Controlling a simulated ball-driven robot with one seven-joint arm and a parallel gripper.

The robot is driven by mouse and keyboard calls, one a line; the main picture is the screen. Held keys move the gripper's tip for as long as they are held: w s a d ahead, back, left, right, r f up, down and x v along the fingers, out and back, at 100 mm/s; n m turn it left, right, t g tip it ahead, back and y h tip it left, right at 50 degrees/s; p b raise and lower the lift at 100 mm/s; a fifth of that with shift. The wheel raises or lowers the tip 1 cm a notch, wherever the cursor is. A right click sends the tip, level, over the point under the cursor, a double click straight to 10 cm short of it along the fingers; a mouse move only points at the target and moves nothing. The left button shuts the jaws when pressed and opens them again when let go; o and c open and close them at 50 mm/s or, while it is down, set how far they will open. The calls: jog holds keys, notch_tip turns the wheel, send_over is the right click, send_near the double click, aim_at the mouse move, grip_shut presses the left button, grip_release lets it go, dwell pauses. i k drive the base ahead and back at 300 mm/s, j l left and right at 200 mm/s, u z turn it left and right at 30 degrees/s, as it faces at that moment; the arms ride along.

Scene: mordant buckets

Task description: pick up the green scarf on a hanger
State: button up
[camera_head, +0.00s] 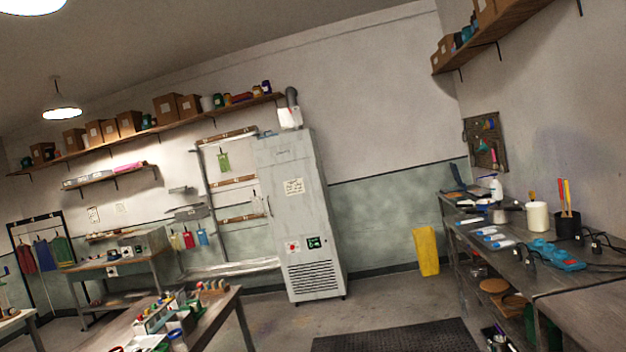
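A green cloth (62,250) hangs on a dark-framed rack (36,219) at the far left, beside a blue cloth (44,256) and a red cloth (26,259). It looks like the green scarf on a hanger, but it is too small to make out the hanger clearly. A smaller light green piece (223,161) hangs on a pale wall frame left of the grey cabinet. My gripper is not in view.
A worktable (226,304) with small items stands at front left, and a bench (112,263) stands near the rack. A tall grey cabinet (296,218) is at the centre. A cluttered counter (490,232) lines the right. Floor is open around the dark mat (400,338).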

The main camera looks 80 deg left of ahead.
aim_at(224, 166)
jog(key=u, duration=3)
